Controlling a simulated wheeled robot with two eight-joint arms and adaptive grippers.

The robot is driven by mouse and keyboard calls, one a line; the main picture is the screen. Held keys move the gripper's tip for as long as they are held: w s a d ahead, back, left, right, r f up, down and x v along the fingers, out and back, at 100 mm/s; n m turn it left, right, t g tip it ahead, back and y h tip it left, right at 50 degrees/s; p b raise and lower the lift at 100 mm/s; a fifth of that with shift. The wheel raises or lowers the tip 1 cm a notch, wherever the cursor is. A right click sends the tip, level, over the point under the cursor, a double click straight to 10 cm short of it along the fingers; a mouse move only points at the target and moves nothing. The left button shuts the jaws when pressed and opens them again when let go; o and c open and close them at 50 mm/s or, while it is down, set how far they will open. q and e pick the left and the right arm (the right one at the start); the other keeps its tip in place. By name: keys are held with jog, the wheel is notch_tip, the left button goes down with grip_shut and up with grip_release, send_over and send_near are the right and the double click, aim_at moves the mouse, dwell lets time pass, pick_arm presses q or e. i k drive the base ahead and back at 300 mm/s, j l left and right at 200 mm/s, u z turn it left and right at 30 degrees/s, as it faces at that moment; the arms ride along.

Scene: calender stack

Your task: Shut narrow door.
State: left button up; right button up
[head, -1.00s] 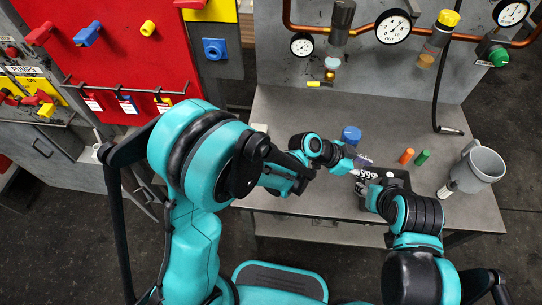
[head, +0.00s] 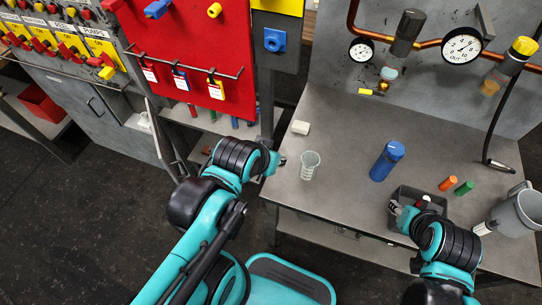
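A narrow grey door (head: 163,132) stands swung open below the red panel, seen nearly edge-on, left of a shelf recess. My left gripper (head: 278,162) is to the right of the door and apart from it, by the left edge of the grey workbench (head: 335,165). Its fingers are small and partly hidden by the wrist, so I cannot tell whether it is open. My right gripper (head: 402,212) is at the dark bin (head: 432,192) on the bench; its fingers are too small to tell whether they hold anything.
A clear beaker (head: 310,165), a blue bottle (head: 386,162), orange (head: 447,183) and green (head: 464,187) cylinders and a grey mug (head: 515,212) stand on the bench. The red panel (head: 190,60) has hanging tags. Open floor (head: 90,230) lies left of my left arm.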

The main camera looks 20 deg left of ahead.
aim_at(167, 155)
jog(key=i+l+u, duration=0.1)
jog(key=u, duration=2.05)
jog(key=i+j+z, duration=0.1)
jog(key=j, duration=0.25)
jog(key=i+j, duration=0.15)
jog(key=j, duration=0.25)
jog(key=i+j+z, duration=0.15)
jog(key=j, duration=0.2)
